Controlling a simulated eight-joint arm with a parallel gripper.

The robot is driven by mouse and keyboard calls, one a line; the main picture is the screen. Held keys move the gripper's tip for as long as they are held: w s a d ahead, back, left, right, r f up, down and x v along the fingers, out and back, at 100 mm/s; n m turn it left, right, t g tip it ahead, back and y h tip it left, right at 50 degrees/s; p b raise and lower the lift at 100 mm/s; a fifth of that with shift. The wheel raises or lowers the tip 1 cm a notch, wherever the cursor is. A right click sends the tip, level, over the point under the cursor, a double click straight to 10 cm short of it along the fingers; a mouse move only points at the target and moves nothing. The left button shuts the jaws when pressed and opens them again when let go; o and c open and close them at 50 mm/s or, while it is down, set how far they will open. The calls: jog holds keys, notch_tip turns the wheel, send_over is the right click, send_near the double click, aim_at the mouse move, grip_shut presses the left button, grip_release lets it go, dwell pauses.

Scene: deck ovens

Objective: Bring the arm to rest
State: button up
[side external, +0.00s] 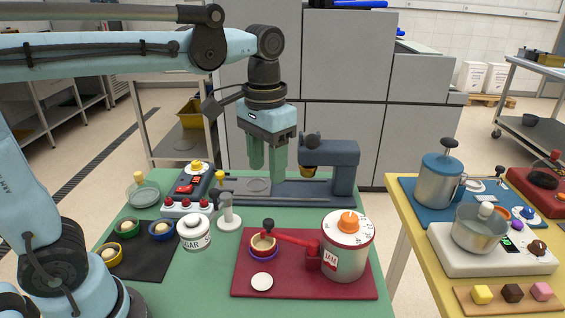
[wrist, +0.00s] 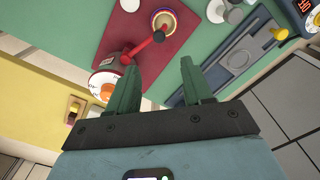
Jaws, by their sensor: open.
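My gripper (side external: 267,168) points down above the back of the green table (side external: 215,269). Its two green fingers are apart with nothing between them. The fingers also show in the wrist view (wrist: 158,78), spread open over the table. The arm reaches in from the left and bends down at the wrist. In the side external view the fingers overlap the grey-blue device (side external: 339,172) at the back of the table. I cannot tell how far the fingertips are above its base.
A jam pot (side external: 345,262) and small bowl (side external: 263,246) stand on a red mat (side external: 285,287). A sugar jar (side external: 194,236), a white stand (side external: 229,217) and a button panel (side external: 190,190) are to the left. A yellow table (side external: 420,279) stands at right.

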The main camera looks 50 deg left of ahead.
jog(key=s+a+f+t, duration=0.4)
jog(key=f+t, duration=0.2)
jog(key=t, duration=0.1)
jog(key=shift+s+f, duration=0.25)
jog(key=shift+f, duration=0.1)
